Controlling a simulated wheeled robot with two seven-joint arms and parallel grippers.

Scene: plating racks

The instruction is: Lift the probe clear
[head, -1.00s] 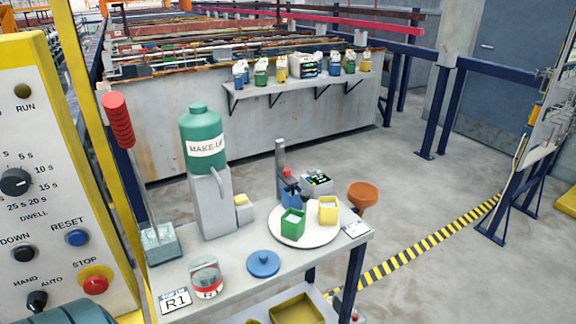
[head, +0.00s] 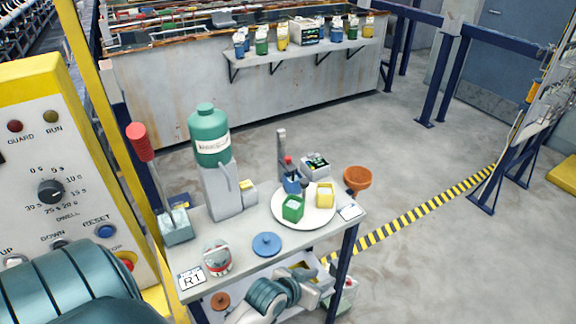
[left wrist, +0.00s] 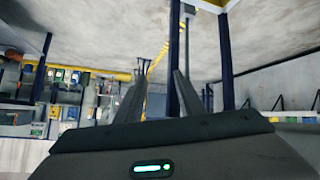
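The probe appears to be the slim red-topped piece (head: 288,161) at the grey upright stand (head: 282,150). Its lower end is hidden at the blue cup (head: 292,184), so I cannot tell whether it is inside. The stand is by the white round plate (head: 318,219) on the table. A small meter with a lit display (head: 315,166) is just behind.
A green cup (head: 293,208) and yellow cup (head: 325,195) stand on the plate. A green MAKE-UP bottle (head: 210,140) on a grey dispenser, a blue lid (head: 267,244) and a jar (head: 218,260) stand left. An orange bowl (head: 357,178) is at the right edge.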

